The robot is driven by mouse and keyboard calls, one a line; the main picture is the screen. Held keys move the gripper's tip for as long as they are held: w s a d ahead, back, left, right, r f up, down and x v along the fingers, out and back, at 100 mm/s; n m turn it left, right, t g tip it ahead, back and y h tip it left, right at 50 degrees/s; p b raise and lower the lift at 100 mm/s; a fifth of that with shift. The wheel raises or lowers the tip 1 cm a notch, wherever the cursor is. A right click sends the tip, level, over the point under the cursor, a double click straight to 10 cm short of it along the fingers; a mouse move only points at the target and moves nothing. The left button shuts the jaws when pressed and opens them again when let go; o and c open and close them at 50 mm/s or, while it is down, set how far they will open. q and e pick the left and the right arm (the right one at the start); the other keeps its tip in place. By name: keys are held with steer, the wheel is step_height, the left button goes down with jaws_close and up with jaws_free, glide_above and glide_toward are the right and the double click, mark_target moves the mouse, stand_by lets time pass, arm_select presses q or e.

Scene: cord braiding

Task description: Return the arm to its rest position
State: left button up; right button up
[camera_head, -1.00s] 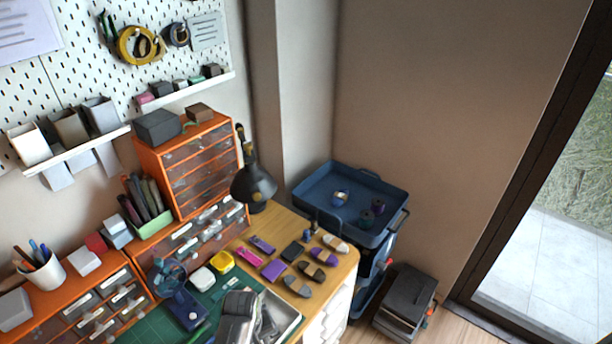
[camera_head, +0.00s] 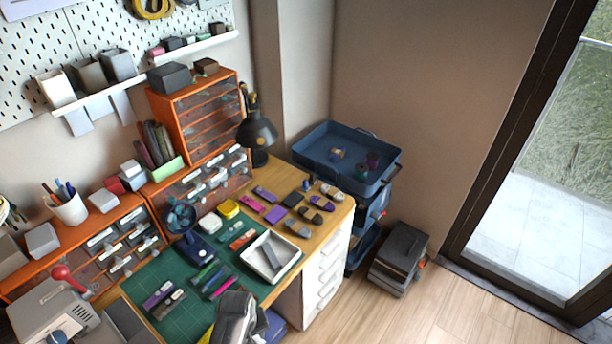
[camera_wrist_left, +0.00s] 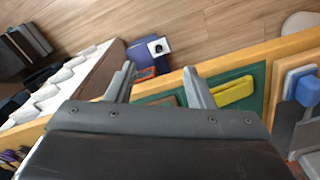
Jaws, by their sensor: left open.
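My left gripper (camera_wrist_left: 158,88) is open and empty in the left wrist view, with its two dark grey fingers apart. Beyond the fingers are the wooden table edge, the green mat (camera_wrist_left: 262,72) and the floor. In the head view a grey part of my arm (camera_head: 236,318) reaches in at the bottom, over the near part of the green mat (camera_head: 190,312). The white tray (camera_head: 292,265) lies clear of it and holds a grey bar (camera_head: 271,257). My right gripper is not in view.
Small coloured items lie on the wood and mat. A blue cart tray (camera_head: 318,150) with spools stands at the back right. Floor (camera_head: 400,325) is clear at lower right.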

arm_select(q)
steer(key=s+a+f+m+b, duration=0.1)
steer(key=s+a+f+b, duration=0.3)
steer(key=s+f, duration=0.55)
steer(key=s+a+f+m+b, duration=0.1)
steer(key=s+a+f+b, duration=0.4)
steer(key=f, duration=0.8)
steer(key=s+a+f+b, duration=0.1)
steer(key=s+a+f, duration=0.1)
steer(key=s, duration=0.4)
steer(key=s+a+f+m+b, duration=0.1)
steer(key=s+a+f, duration=0.1)
steer(key=s+f, duration=0.3)
steer(key=s+a+f+m+t+y+b, duration=0.1)
steer(key=s+a+f, duration=0.1)
steer(key=s, duration=0.5)
steer(key=shift+s+a+f, duration=0.25)
steer(key=shift+a+f, duration=0.1)
steer(key=shift+f, duration=0.5)
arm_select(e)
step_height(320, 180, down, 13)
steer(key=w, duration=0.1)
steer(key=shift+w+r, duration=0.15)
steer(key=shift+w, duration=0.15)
